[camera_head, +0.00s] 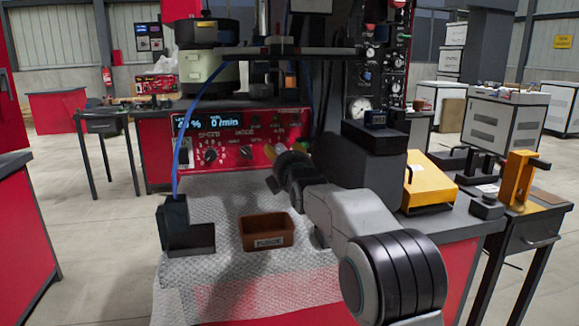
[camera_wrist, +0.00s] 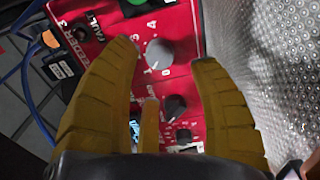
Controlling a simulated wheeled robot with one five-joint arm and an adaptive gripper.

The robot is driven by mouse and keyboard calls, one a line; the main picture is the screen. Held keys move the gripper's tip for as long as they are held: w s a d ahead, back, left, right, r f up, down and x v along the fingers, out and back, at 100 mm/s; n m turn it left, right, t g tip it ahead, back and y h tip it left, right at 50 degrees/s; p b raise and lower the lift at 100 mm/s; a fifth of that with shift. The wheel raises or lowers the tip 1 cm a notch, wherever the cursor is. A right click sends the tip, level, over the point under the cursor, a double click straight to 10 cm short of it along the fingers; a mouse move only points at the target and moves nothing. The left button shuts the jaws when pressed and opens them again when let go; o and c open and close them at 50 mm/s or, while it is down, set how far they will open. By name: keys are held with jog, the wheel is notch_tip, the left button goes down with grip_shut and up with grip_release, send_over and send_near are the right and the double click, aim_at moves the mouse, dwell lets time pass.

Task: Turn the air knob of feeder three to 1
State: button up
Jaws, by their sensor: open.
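The red control panel (camera_head: 225,140) of the feeder stands at the back of the bench. In the wrist view the panel (camera_wrist: 182,20) shows the words FEEDER 3 and FAULT. A light grey round knob (camera_wrist: 159,54) sits on it, with small white marks beside it that look like 0 and 1. Which mark it points at is unclear. My gripper (camera_wrist: 164,60) is open, its yellow fingers spread on both sides of the grey knob's line; contact is not visible. In the head view my gripper (camera_head: 272,165) is at the panel's right part and hides that area.
A black knob (camera_wrist: 174,107) sits near the grey knob, between my fingers. The SPEED knob (camera_head: 210,155) and MODE knob (camera_head: 246,153) are further left. A brown PURGE bin (camera_head: 266,232) and a black block (camera_head: 184,230) stand on the textured mat. A yellow box (camera_head: 430,183) is right.

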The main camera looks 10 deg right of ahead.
jog(key=s, duration=0.7)
jog(key=shift+s, duration=0.4)
jog(key=s+r+m+g+p, duration=0.3)
jog(key=s+m+g+p, duration=0.4)
jog(key=s+p, duration=0.8)
jog(key=s+r+m+g+p, duration=0.3)
jog(key=s+m+g+p, duration=0.4)
jog(key=s, duration=2)
jog(key=m+p, duration=0.4)
jog(key=p, duration=0.4)
jog(key=shift+d+g, duration=0.2)
jog(key=shift+g, duration=0.1)
jog(key=shift+w, duration=0.1)
